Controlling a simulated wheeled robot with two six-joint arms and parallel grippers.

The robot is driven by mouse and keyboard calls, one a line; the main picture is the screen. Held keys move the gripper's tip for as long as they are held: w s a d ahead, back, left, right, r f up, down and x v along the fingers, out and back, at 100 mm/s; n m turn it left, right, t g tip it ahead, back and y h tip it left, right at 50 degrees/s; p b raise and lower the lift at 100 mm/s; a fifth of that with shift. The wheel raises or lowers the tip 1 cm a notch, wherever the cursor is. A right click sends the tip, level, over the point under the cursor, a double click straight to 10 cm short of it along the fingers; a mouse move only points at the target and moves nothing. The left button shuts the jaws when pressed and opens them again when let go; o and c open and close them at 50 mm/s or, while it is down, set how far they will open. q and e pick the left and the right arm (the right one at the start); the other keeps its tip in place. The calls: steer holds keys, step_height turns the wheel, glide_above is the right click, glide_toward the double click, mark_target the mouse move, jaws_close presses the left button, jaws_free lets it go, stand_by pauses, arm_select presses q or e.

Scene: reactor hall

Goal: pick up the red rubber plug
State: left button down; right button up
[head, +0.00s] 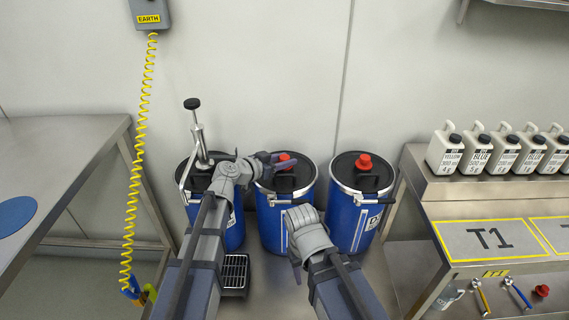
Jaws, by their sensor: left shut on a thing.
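A red rubber plug (284,158) shows on the dark lid of the middle blue drum (271,222). My left gripper (276,161) reaches over that lid from the left and is shut on this plug, with its dark fingers partly covering it. Whether the plug is still seated in the lid or lifted cannot be told. A second red plug (364,161) sits upright on the lid of the right blue drum (348,222), apart from both arms. My right arm's wrist is in front of the middle and right drums; its fingers are hidden.
A left blue drum (234,228) carries a hand pump (198,135). A steel table (70,150) stands at left, near a yellow coiled cable (137,165). At right, a steel bench (440,190) holds several white bottles (476,150). A red item (542,290) lies below.

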mark_target(285, 157)
arm_select(q)
step_height(285, 157, up, 10)
steer(key=p, duration=1)
steer(key=shift+f, duration=0.1)
